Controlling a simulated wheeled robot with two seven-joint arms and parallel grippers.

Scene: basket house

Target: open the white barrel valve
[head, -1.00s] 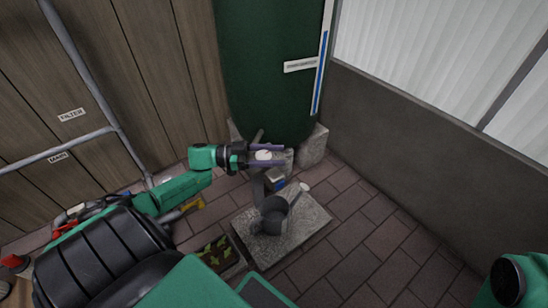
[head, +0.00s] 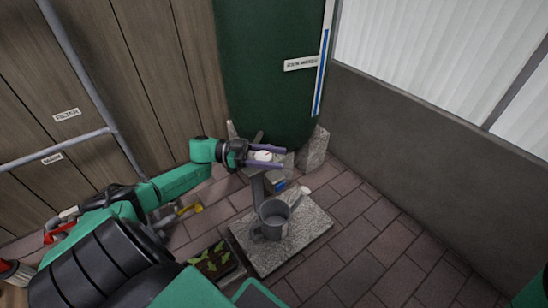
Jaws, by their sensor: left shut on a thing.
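The white barrel valve (head: 263,156) is a small white knob low at the foot of the dark green barrel (head: 268,70). My left gripper (head: 268,158) comes in from the left. Its two purple fingers lie on either side of the white valve and are shut on it. Part of the valve is hidden by the fingers, so I cannot tell which way its handle is turned. My right gripper is not in view.
A grey watering can (head: 272,218) stands on a stone slab (head: 311,222) below the valve. A planter with green seedlings (head: 212,262) sits left of the slab. Grey pipes (head: 95,95) run along the wooden wall. A grey low wall (head: 390,140) bounds the right; brick floor between is free.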

